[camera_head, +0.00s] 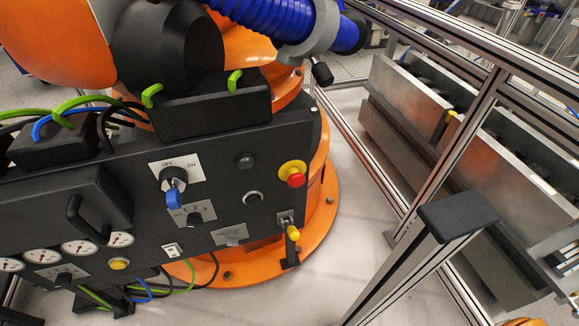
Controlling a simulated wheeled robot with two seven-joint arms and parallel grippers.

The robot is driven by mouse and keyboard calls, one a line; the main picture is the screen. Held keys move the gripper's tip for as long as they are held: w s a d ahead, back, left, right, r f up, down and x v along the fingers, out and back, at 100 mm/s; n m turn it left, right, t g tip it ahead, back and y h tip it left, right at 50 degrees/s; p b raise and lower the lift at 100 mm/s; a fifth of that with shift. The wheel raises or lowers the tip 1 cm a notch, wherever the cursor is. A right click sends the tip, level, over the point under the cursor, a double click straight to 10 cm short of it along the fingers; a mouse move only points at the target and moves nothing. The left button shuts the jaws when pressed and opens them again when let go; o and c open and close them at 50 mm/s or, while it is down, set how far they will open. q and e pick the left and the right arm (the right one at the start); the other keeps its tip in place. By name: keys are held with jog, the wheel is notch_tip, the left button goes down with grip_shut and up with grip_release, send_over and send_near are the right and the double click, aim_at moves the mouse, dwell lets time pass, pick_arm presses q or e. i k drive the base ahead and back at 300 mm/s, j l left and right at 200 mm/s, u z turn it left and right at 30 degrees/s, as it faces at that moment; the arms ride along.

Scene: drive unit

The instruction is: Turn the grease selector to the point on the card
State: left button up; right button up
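A black panel (225,165) on the orange machine carries several controls. A rotary knob with a blue handle (175,194) sits on a white OFF/ON plate (177,168), its handle pointing down. Below it is a smaller black selector (194,218) on a plate with small marks; its exact pointing is too small to read. A grey-plated knob (231,236) sits lower right. I cannot tell for certain which one is the grease selector, and no card is clearly readable. Neither of my grippers shows.
A red push button on a yellow ring (296,180) and a yellow-tipped lever (293,232) stick out at the panel's right. A black handle (90,219) and several gauges (80,247) are at left. A framed post (457,216) stands at right, with floor between.

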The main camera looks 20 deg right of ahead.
aim_at(63, 279)
jog(key=u, duration=2.1)
